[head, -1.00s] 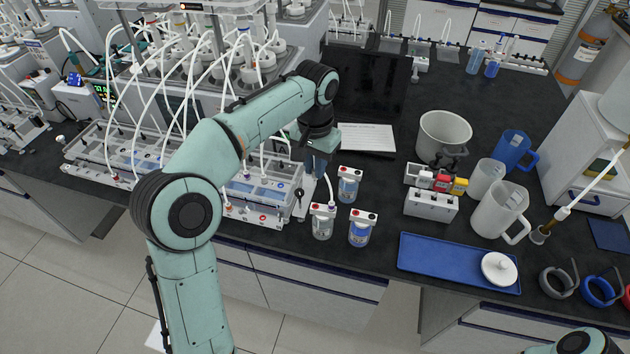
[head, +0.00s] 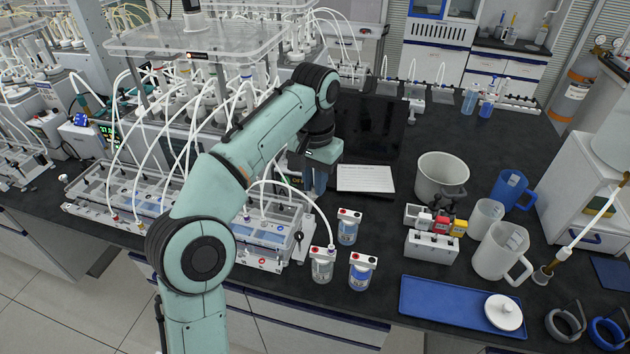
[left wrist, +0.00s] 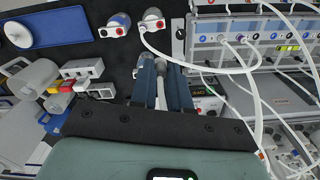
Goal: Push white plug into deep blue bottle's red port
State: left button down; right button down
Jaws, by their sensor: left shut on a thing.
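My right gripper is out of view.
A clear bottle (head: 321,270) with a tube in its cap stands left of the deep blue one. Another blue bottle (head: 347,232) stands just behind. A blue tray (head: 430,300) lies to the right.

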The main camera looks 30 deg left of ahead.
pick_arm(q)
jog(key=shift+w+r, duration=0.1)
jog(key=shift+r, duration=0.3)
jog(key=shift+r, duration=0.2)
jog(key=shift+r, duration=0.75)
jog(key=shift+r, duration=0.15)
jog(key=shift+r, duration=0.65)
jog(key=shift+d, duration=0.1)
